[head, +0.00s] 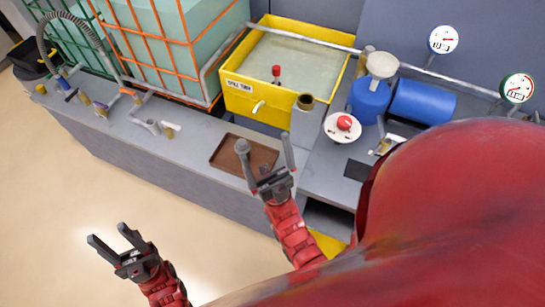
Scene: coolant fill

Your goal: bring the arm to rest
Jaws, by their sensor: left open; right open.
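My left gripper (114,243) is at the lower left, over the pale floor in front of the bench. It is open and nothing is between its fingers. My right gripper (265,158) appears over the bench near the brown tray (222,153). It is open, with its fingers spread upward in the picture and no object between them. One fingertip overlaps the tray in this view; I cannot tell how high it is above the tray. My red arms come in from the bottom of the picture.
A grey bench (190,143) runs along the wall. On it are a yellow tub (238,103), caged tanks (160,53), a blue pump (368,101), a white disc with a red knob (344,123) and several small valves. Two gauges (443,40) are at right. The floor (50,180) is clear.

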